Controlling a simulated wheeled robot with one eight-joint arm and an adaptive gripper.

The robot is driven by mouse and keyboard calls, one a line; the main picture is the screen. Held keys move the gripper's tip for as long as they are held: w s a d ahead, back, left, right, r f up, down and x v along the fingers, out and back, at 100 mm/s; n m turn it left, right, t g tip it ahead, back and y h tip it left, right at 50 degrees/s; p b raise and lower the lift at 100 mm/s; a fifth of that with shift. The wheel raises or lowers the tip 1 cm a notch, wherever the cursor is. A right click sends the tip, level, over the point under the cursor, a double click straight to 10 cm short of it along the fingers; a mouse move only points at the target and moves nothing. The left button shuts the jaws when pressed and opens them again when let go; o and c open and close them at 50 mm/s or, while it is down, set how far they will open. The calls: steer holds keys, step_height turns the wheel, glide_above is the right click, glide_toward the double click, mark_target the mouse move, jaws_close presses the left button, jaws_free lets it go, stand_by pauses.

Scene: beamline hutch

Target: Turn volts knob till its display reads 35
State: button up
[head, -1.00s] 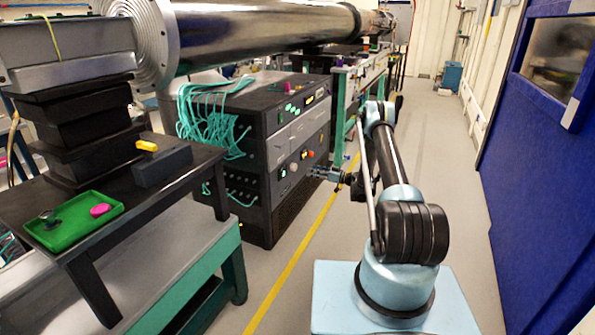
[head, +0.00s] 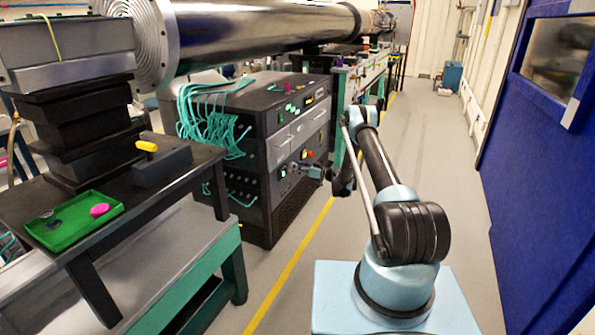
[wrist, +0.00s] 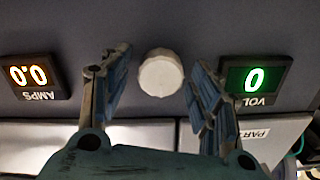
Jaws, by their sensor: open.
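In the wrist view a round white knob (wrist: 160,73) sits on the dark panel between two displays, which appear upside down. The green display (wrist: 254,79) on the right reads 0; its label, partly cut by a finger, begins VOL. The orange display (wrist: 29,75) on the left, labelled AMPS, reads 0.0. My gripper (wrist: 157,62) is open, one finger on each side of the knob, with a visible gap on both sides. In the head view my gripper (head: 291,171) is at the front of the dark instrument rack (head: 258,162) and hides the knob.
A label plate starting PART (wrist: 262,135) is on the panel near the right finger. Teal cables (head: 205,120) hang at the rack's left side. A table with a green tray (head: 72,228) stands at left. The aisle right of the yellow floor line (head: 290,268) is clear.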

steer(key=c, duration=1)
steer(key=shift+c, duration=0.2)
